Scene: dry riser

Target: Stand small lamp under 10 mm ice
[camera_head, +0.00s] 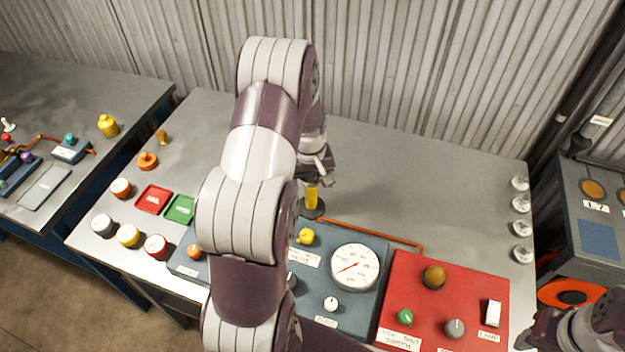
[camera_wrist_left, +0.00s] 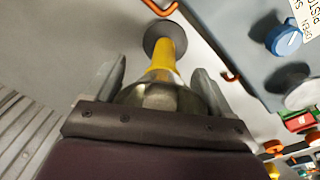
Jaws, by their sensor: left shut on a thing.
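My left gripper (camera_head: 318,172) is over the middle of the grey table, behind the blue-grey gauge panel. It is shut on a yellow-stemmed thing (camera_head: 312,193), which points down from the fingers. In the left wrist view the yellow stem (camera_wrist_left: 160,62) shows between the fingers, with a rounded, shiny part near them and a dark round disc (camera_wrist_left: 163,38) at its far end. I cannot tell whether the disc touches the table, or whether this is the small lamp. No ice is recognisable. My right gripper (camera_head: 540,328) is at the lower right; its fingers are unclear.
The gauge panel (camera_head: 368,302) has a round white dial (camera_head: 355,267). A red panel (camera_head: 470,290) with an amber dome (camera_head: 433,277) is right of it. Several clear round things (camera_head: 521,204) line the right edge. Red (camera_head: 153,199) and green (camera_head: 180,208) trays lie left. The back middle is clear.

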